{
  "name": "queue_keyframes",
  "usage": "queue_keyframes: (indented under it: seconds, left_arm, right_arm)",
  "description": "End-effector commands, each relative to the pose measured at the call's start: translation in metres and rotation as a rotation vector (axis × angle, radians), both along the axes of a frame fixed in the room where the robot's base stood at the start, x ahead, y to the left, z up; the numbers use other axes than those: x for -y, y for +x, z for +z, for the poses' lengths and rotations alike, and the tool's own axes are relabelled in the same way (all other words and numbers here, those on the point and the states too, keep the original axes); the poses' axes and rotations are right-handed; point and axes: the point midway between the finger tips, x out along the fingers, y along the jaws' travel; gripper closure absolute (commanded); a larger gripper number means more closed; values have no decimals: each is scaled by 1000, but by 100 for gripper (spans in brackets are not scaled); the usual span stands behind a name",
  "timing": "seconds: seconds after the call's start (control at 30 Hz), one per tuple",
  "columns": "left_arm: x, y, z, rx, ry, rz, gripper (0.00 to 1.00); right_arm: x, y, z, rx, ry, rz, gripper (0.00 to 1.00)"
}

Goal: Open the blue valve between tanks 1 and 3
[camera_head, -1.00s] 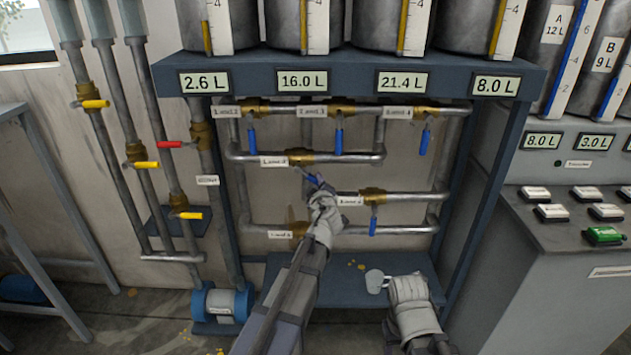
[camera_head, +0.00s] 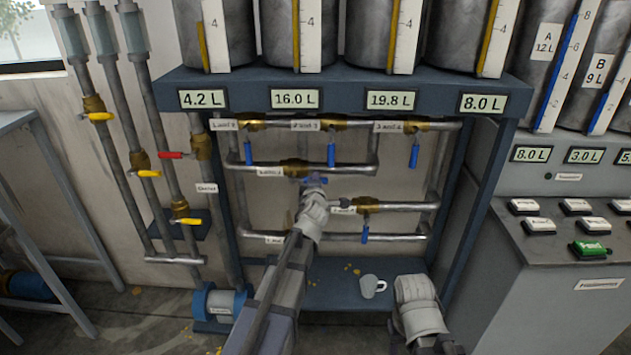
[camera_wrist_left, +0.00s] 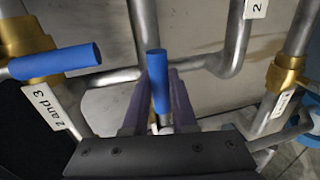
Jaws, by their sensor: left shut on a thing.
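The valve labelled "1 and 3" (camera_head: 296,168) is a brass body on the upper middle pipe, its small label partly blurred. Its blue handle (camera_head: 317,180) sits just right of and below the body and looks roughly along the pipe. My left gripper (camera_head: 314,184) is shut on this handle. In the left wrist view the blue handle (camera_wrist_left: 158,85) stands between the two fingers. The tank displays read 4.2 L (camera_head: 203,99), 16.0 L (camera_head: 298,99), 19.8 L (camera_head: 390,100) and 8.0 L (camera_head: 482,103). My right gripper (camera_head: 418,297) is low at right; its fingers are hidden.
Other blue handles hang downward at the "2 and 3" valve (camera_head: 331,153), the "3 and 4" valve (camera_head: 414,154) and a lower right valve (camera_head: 365,235). A pale mug (camera_head: 373,286) stands on the lower shelf beside my right gripper. A button console (camera_head: 560,215) is at right.

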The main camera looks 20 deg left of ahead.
Motion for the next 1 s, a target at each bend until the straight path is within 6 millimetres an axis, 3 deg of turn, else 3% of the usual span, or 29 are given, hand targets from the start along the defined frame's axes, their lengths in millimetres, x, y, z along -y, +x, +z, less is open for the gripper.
queue_keyframes:
  seconds: [0.57,0.6,0.83,1.0]
  left_arm:
    - [0,1,3,10,-28,-1,100]
    - [0,1,3,10,-28,-1,72]
    - [0,0,2,9,-27,0,46]
    - [0,0,2,8,-28,0,44]
  right_arm:
    - [0,0,2,0,0,0,50]
    - [0,0,2,0,0,0,50]
    - [0,0,2,0,0,0,50]
    - [0,0,2,0,0,0,50]
